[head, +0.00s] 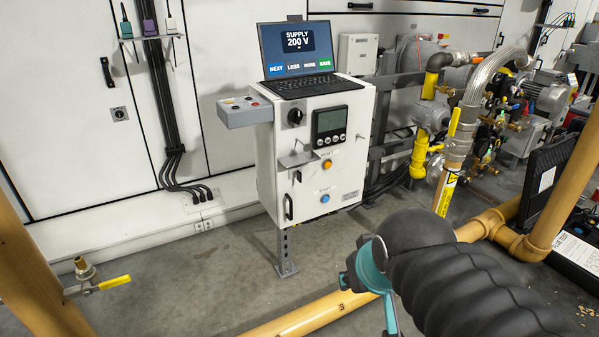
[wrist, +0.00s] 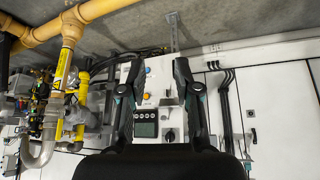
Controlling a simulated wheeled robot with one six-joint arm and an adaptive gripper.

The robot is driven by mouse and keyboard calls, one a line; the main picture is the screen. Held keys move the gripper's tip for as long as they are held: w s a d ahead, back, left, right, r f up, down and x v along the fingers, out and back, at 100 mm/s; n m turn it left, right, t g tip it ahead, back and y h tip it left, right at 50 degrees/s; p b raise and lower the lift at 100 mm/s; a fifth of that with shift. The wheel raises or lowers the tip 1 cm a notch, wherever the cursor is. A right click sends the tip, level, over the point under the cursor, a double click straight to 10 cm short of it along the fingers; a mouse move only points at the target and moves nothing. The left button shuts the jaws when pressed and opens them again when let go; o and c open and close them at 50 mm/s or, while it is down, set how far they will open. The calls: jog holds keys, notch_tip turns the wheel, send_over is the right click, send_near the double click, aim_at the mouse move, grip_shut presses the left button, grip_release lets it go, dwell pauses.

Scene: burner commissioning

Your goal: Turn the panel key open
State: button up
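A white control cabinet (head: 265,160) stands on a post in the middle of the head view. Its front carries a black rotary knob (head: 295,116), a grey meter (head: 330,123), a small shelf (head: 298,158), an orange button (head: 327,164) and a blue button (head: 325,198). A small dark fitting (head: 297,176) sits below the shelf; I cannot tell whether it is the panel key. My gripper (wrist: 155,65) is open and empty in the wrist view, its fingers framing the cabinet face, which appears upside down. In the head view my arm is front right, apart from the cabinet.
A laptop (head: 298,60) reading "SUPPLY 200 V" stands on the cabinet, beside a small grey box (head: 244,110). Yellow pipe (head: 300,317) runs low across the front. A brass valve (head: 95,282) is at left. Pipework and a motor (head: 535,92) fill the right.

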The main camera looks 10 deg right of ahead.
jog(key=w+d+f+t+h+b, duration=0.1)
jog(key=w+d+t+b, duration=0.25)
jog(key=w, duration=1.25)
jog(key=n+t+y+b, duration=0.4)
jog(key=t+y, duration=0.3)
jog(key=t, duration=0.1)
send_near(301, 177)
jog(key=shift+g, duration=0.25)
jog(key=x, duration=1)
jog(key=shift+d+r+b, duration=0.1)
jog(key=shift+b, duration=0.2)
grip_shut()
